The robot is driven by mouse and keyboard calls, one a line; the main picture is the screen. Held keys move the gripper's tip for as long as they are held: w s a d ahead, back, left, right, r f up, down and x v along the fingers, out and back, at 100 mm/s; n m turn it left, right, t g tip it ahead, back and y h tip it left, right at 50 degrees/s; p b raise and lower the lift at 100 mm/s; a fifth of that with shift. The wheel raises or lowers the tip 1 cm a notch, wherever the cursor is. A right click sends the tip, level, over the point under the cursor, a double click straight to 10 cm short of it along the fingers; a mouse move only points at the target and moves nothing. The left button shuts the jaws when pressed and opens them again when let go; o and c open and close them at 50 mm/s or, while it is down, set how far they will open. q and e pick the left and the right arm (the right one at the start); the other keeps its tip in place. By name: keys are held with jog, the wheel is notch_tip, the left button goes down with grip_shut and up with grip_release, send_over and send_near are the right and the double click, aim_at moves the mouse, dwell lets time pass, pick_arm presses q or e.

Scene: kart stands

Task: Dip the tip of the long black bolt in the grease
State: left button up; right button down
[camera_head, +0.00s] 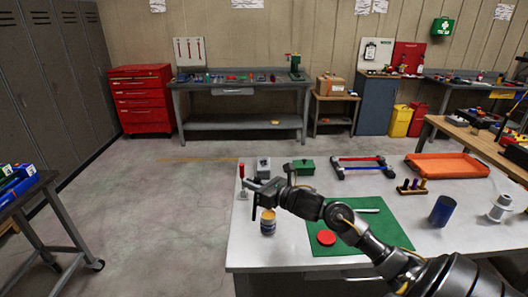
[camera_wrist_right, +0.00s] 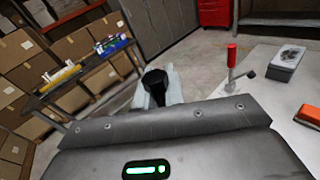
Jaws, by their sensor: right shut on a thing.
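My right gripper (camera_head: 258,188) reaches in over the left part of the white table. It is shut on the long black bolt (camera_head: 254,207), which hangs down below the fingers. In the right wrist view the dark head of the bolt (camera_wrist_right: 155,78) shows between the pale fingers; the rest is hidden. My left gripper is not in view.
A red lid (camera_head: 326,238) lies on the green mat (camera_head: 371,238). A red-handled clamp (camera_head: 241,172), a grey box (camera_head: 263,167) and a green box (camera_head: 303,167) stand behind the gripper. An orange tray (camera_head: 447,166), a bolt rack (camera_head: 411,187) and a blue cup (camera_head: 442,211) are to the right.

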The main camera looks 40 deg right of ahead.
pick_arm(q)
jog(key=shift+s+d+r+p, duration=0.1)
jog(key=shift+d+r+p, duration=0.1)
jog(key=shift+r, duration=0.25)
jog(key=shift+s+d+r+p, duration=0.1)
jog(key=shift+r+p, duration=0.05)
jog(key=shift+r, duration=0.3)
pick_arm(e)
jog(key=w+d+h, duration=0.2)
jog(key=w+d, duration=0.1)
jog(key=d, duration=0.4)
jog(key=shift+r, duration=0.4)
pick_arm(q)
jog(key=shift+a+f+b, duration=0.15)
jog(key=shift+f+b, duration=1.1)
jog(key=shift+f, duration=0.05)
pick_arm(e)
jog(key=shift+s+f, duration=0.1)
jog(key=shift+f, duration=2.8)
pick_arm(q)
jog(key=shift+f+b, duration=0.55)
jog(key=shift+b, duration=0.05)
pick_arm(e)
jog(key=shift+f, duration=0.5)
